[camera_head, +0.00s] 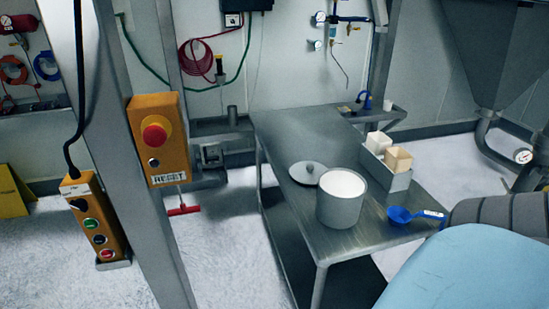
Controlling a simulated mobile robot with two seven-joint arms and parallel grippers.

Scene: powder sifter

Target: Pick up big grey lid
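The big grey lid (308,172) is round with a small knob on top. It lies on the metal table (285,130), just behind and left of the grey pot (340,207). The pot stands upright and open, with white content inside. It hides a little of the lid's right edge, and I cannot tell whether the two touch. Neither of my grippers is in view.
A grey bin (397,180) with two small containers and a blue scoop (402,215) are right of the pot. A metal post with an orange button box (157,140) stands at left. A pale blue surface (470,275) fills the lower right. The table's back half is mostly clear.

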